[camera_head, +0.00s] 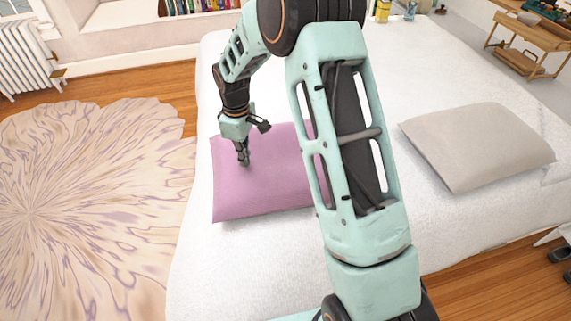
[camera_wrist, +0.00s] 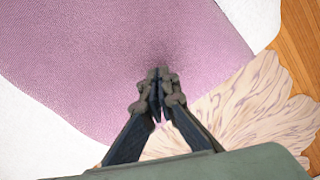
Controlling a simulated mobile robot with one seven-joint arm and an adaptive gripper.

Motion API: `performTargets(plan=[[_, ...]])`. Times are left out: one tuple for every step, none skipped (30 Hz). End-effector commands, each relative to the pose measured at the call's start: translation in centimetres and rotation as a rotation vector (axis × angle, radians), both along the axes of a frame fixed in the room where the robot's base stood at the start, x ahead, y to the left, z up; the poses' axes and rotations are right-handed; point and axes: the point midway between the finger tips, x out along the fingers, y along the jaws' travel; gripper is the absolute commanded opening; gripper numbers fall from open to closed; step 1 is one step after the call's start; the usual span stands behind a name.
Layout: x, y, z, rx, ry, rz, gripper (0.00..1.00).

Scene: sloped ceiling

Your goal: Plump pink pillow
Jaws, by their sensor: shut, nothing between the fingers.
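The pink pillow (camera_head: 265,185) lies flat on the white bed, left of the middle in the head view. Part of its right side is hidden behind my arm. My gripper (camera_head: 244,162) points down at the pillow's left part, with its fingertips at or just above the cloth. In the wrist view the pink pillow (camera_wrist: 120,65) fills much of the picture, and my gripper (camera_wrist: 158,92) is shut with nothing between the fingers. A dark shading shows on the cloth by the fingertips. I cannot tell whether they press into it.
The white bed (camera_head: 210,275) has a grey pillow (camera_head: 478,145) on its right side. A patterned rug (camera_head: 90,190) lies on the wooden floor at the left, by a white radiator (camera_head: 22,60). A wooden shelf (camera_head: 530,45) stands at the top right.

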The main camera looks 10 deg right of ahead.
Motion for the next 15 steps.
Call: performTargets(plan=[[0.0,0.0,-0.3,0.000,0.000,0.000,0.00],[0.0,0.0,-0.4,0.000,0.000,0.000,0.00],[0.0,0.0,-0.5,0.000,0.000,0.000,0.00],[0.0,0.0,-0.6,0.000,0.000,0.000,0.00],[0.0,0.0,-0.7,0.000,0.000,0.000,0.00],[0.0,0.0,-0.8,0.000,0.000,0.000,0.00],[0.0,0.0,-0.9,0.000,0.000,0.000,0.00],[0.0,0.0,-1.0,0.000,0.000,0.000,0.00],[0.0,0.0,-1.1,0.000,0.000,0.000,0.00],[0.0,0.0,-1.2,0.000,0.000,0.000,0.00],[0.0,0.0,-1.3,0.000,0.000,0.000,0.00],[0.0,0.0,-1.4,0.000,0.000,0.000,0.00],[0.0,0.0,-1.5,0.000,0.000,0.000,0.00],[0.0,0.0,-1.6,0.000,0.000,0.000,0.00],[0.0,0.0,-1.7,0.000,0.000,0.000,0.00]])
